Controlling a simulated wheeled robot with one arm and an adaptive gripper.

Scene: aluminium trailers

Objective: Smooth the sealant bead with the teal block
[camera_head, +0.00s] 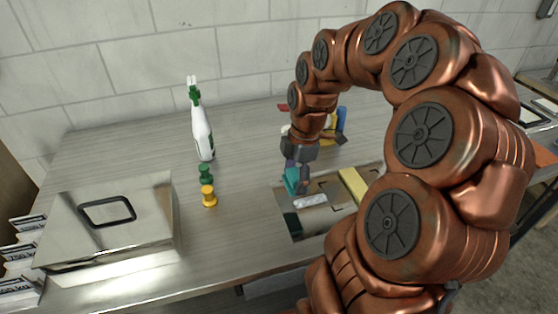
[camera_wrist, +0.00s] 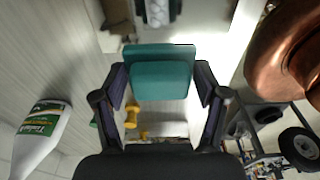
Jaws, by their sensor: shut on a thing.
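The teal block (camera_wrist: 160,80) is held between both fingers of my gripper (camera_wrist: 160,92), filling the gap in the wrist view. In the head view the teal block (camera_head: 291,181) shows below my gripper (camera_head: 298,168), over the left part of a shallow tray (camera_head: 325,184) on the table. I cannot tell whether the block touches anything beneath it. I cannot make out a sealant bead in either view; my arm hides part of the tray.
A white spray bottle (camera_head: 203,135), a green spool (camera_head: 206,174) and a yellow spool (camera_head: 209,196) stand left of the tray. A shiny metal panel with a black-framed opening (camera_head: 108,212) lies at front left. The tray holds a yellow block (camera_head: 353,182) and a whitish piece (camera_head: 310,200).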

